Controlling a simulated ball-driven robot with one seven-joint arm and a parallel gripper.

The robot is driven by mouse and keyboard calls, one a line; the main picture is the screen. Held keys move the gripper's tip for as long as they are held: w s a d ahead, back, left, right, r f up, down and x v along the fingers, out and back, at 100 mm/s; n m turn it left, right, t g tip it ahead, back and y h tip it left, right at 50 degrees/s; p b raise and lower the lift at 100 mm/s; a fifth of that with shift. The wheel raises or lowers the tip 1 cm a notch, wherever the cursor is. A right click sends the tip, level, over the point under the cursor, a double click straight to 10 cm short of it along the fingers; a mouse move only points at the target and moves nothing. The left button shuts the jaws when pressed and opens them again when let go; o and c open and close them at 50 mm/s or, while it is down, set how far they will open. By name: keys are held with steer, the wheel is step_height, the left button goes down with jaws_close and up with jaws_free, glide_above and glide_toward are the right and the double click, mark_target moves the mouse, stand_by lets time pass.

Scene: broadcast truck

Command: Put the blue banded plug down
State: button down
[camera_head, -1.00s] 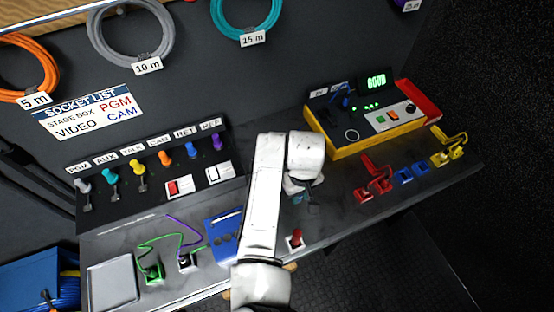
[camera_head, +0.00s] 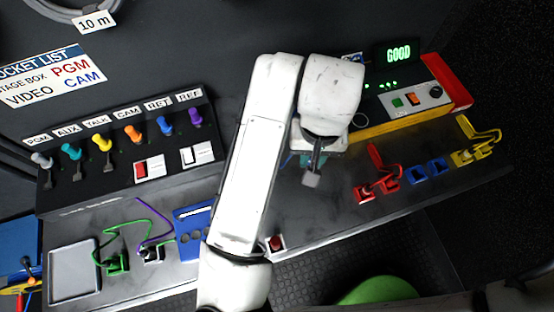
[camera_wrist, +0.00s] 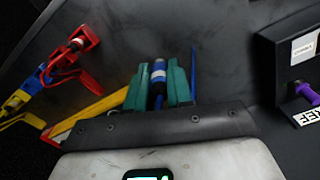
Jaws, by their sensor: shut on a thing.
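In the wrist view my gripper (camera_wrist: 158,88) has its teal fingers shut on the blue banded plug (camera_wrist: 158,72), which is dark blue with a pale band and sits between the fingertips. In the head view my gripper (camera_head: 312,163) hangs over the dark counter (camera_head: 330,205), between the blue panel and the red plugs. The plug is hard to make out there; my arm and wrist block much of the view. I cannot tell whether the plug touches the counter.
The yellow tester (camera_head: 390,126) stands behind right, its display reading GOOD. Red plugs (camera_head: 378,184), blue connectors (camera_head: 430,169) and yellow plugs (camera_head: 474,152) lie to the right. A socket panel (camera_head: 120,150), grey tray (camera_head: 75,270) and green plug (camera_head: 117,263) are left.

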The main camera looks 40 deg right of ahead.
steer(key=s+r+m+b, duration=0.1)
steer(key=s+m+b, duration=0.15)
steer(key=s, duration=0.45)
steer(key=shift+m, duration=0.45)
steer(key=w+d+f, duration=0.2)
steer(key=w+f, duration=0.1)
steer(key=w+d+f, duration=0.2)
steer(key=w+f, duration=0.1)
steer(key=w, duration=0.1)
steer(key=w+d+f+p, duration=0.1)
steer(key=w+d+f, duration=0.1)
steer(key=w, duration=0.1)
steer(key=shift+w+f, duration=0.25)
steer(key=shift+f, duration=0.15)
steer(key=shift+w+d+f, duration=0.1)
steer(key=shift+w+f, duration=0.15)
steer(key=shift+f, duration=0.1)
steer(key=shift+w+f, duration=0.1)
steer(key=shift+f, duration=1.55)
steer(key=shift+f, duration=0.15)
steer(key=shift+f, duration=0.1)
steer(key=c, duration=1)
jaws_free()
